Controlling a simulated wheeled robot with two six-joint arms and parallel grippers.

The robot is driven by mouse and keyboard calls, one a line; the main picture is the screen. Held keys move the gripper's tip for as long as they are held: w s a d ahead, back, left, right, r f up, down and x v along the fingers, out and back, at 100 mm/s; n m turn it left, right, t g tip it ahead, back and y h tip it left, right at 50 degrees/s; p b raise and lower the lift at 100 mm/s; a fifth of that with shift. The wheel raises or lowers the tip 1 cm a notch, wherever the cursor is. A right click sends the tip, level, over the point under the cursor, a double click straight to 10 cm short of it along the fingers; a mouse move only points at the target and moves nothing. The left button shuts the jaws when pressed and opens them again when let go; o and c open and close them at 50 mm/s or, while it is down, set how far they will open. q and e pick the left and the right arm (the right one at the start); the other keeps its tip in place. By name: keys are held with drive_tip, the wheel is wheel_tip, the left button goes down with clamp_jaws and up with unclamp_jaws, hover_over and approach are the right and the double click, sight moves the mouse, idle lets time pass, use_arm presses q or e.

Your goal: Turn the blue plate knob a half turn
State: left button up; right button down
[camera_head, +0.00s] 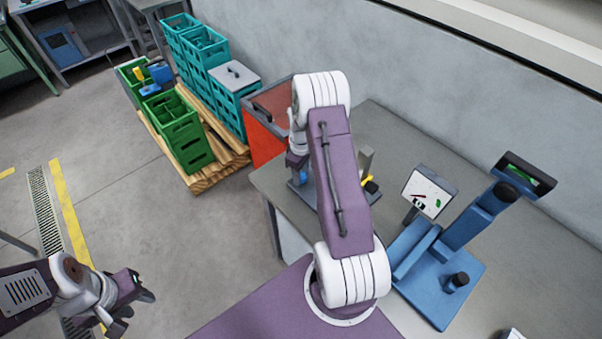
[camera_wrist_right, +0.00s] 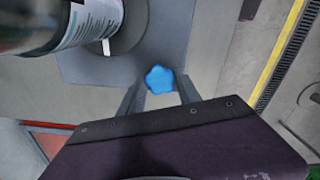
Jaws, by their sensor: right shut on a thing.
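The blue plate knob (camera_wrist_right: 159,79), a small lobed knob, shows in the right wrist view. It sits between the two fingers of my right gripper (camera_wrist_right: 160,92), which is shut on it. Next to it is a grey plate (camera_wrist_right: 85,66) with a dark round part (camera_wrist_right: 128,28) and a cylinder with a printed label (camera_wrist_right: 85,22). My left gripper (camera_head: 133,308) is open and empty at the lower left, over the floor and away from the table.
A grey table (camera_head: 415,150) carries a blue stand (camera_head: 440,290) with a black knob and a small tilted screen (camera_head: 428,192). Behind my right arm is a red bin (camera_head: 262,140). Green crates (camera_head: 182,135) and teal crates stand on a wooden pallet (camera_head: 205,178).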

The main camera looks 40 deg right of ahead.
drive_tip(key=shift+w+d+r, duration=0.15)
drive_tip(key=shift+w+r, duration=0.05)
drive_tip(key=shift+w, duration=0.05)
drive_tip(key=c, duration=1.1)
unclamp_jaws()
drive_tip(key=shift+c, duration=0.2)
drive_tip(key=o, duration=0.3)
drive_tip(key=shift+s+f, duration=0.1)
wheel_tip(320, 180, up, 9)
drive_tip(key=b, duration=0.1)
